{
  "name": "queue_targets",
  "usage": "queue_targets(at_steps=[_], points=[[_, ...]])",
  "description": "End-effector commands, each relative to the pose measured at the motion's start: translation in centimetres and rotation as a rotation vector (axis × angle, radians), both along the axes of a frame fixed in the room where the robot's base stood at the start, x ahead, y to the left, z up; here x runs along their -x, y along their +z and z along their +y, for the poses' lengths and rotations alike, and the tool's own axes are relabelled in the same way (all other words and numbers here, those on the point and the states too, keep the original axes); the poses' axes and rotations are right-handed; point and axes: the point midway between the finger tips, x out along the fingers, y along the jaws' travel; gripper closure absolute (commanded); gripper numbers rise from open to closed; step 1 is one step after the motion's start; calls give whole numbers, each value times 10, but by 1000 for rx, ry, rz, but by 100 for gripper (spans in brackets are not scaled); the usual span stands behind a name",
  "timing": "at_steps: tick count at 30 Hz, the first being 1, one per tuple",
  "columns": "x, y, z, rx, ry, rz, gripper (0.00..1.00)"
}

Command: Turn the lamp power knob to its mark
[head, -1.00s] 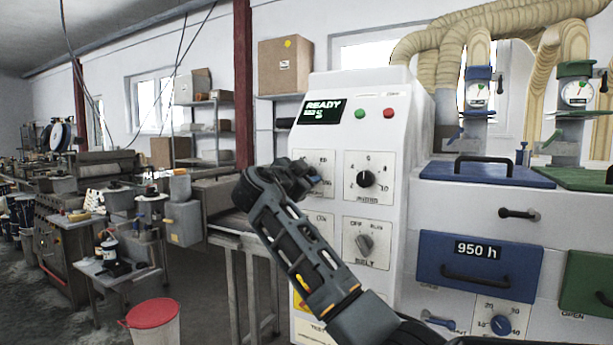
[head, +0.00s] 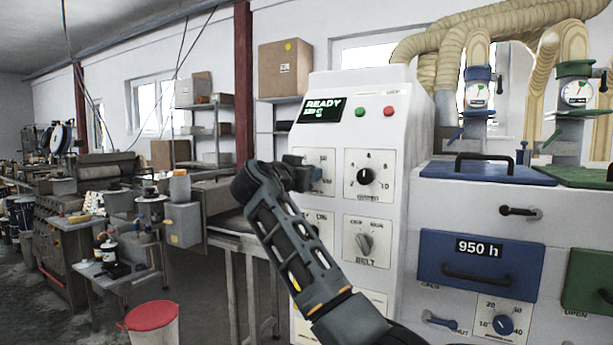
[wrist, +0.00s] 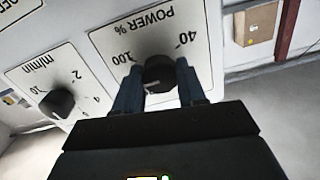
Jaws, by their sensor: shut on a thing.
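The lamp power knob (wrist: 158,74) is a round black knob on a white plate marked POWER % (wrist: 110,42), upside down in the wrist view. My gripper (wrist: 160,90) has its two blue-grey fingers on either side of the knob and is shut on it. The numbers 100 and 40 show beside the knob; its pointer and the target mark cannot be made out. In the head view my gripper (head: 313,174) is at the upper left plate of the white control panel (head: 385,150), and the knob is hidden behind it.
The speed knob (head: 366,176) is right of my gripper, with the belt switch (head: 364,243) below it. A green READY display (head: 322,110) is above. A blue drawer unit (head: 480,268) stands right of the panel. A red-lidded bin (head: 152,318) is on the floor at left.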

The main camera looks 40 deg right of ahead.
Motion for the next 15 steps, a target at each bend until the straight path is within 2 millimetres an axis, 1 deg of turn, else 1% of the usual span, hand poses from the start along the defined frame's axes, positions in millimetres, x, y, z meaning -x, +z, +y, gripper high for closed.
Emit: queue_targets(at_steps=[15], points=[[-1,1,0,166,0,462,91]])
